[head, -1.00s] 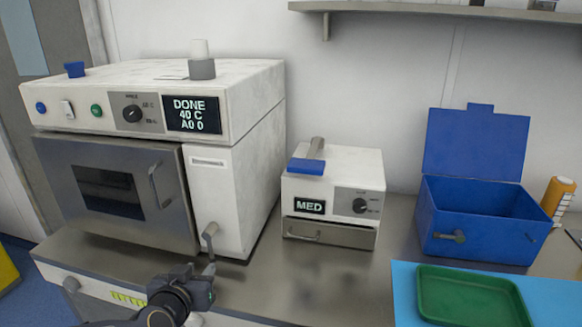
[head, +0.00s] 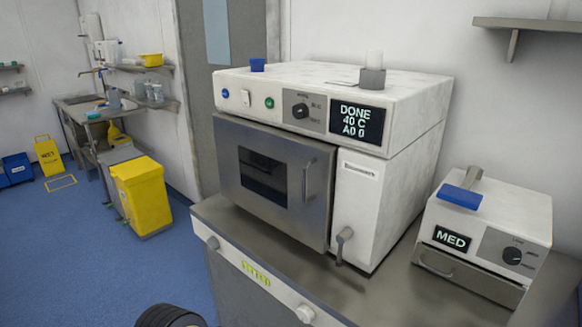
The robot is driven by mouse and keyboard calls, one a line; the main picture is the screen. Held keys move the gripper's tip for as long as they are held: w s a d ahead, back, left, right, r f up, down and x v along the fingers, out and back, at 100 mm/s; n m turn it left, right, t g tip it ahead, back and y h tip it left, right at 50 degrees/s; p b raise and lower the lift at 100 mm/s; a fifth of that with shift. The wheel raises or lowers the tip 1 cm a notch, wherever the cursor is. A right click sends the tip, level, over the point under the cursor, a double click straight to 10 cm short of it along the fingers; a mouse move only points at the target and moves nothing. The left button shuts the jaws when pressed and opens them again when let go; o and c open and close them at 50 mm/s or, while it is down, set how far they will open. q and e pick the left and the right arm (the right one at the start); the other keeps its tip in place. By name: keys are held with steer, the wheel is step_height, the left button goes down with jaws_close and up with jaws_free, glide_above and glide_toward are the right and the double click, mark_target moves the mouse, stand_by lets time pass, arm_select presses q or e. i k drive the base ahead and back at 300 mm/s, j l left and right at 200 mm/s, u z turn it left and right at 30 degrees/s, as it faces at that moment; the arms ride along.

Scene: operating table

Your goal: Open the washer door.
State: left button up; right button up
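The washer (head: 395,190) is a large white machine with a steel front, standing on the steel counter. Its steel door (head: 270,180) has a dark window and a vertical bar handle (head: 309,180) near its right edge. The door looks shut, or nearly so; I cannot tell whether it is latched. A grey lever (head: 343,243) sits low on the white panel right of the door. The washer display (head: 357,122) reads DONE, 40 C, A0 0. Only a dark rounded part of my arm shows at the bottom edge; neither gripper's fingers are in view.
A smaller white machine (head: 510,222) marked MED stands right of the washer, with a blue-and-grey item on top. The counter (head: 385,290) is clear before the washer. A yellow bin (head: 142,195) and a sink stand at left, with open blue floor (head: 110,265).

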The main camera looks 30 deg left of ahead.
mark_target(286, 180)
steer(key=u, duration=1.3)
